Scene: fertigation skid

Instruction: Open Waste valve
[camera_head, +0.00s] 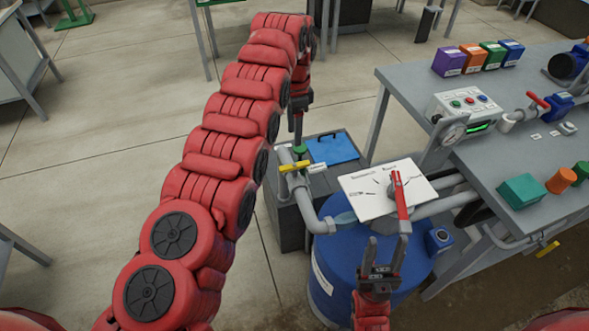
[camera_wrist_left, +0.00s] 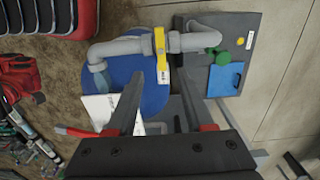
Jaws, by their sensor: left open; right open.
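A valve with a yellow bar handle (camera_head: 294,166) sits on a grey pipe above a dark box. The handle also shows in the left wrist view (camera_wrist_left: 160,45), lying across the pipe. I cannot read a Waste label. My left gripper (camera_head: 297,138) points down above this valve, apart from it; in the left wrist view its open, empty fingers (camera_wrist_left: 161,80) point toward the handle. A red lever (camera_head: 400,195) stands on a white plate (camera_head: 360,200) over a blue drum (camera_head: 352,262). My right gripper (camera_head: 385,250) is open, its fingers near that lever's lower end; contact is unclear.
A green knob (camera_wrist_left: 213,55) and a blue panel (camera_head: 332,149) are on the dark box (camera_wrist_left: 237,30). A grey bench (camera_head: 450,95) at the right holds a control box (camera_head: 465,110), coloured blocks and a red-handled valve (camera_head: 538,100). Open floor lies at the left.

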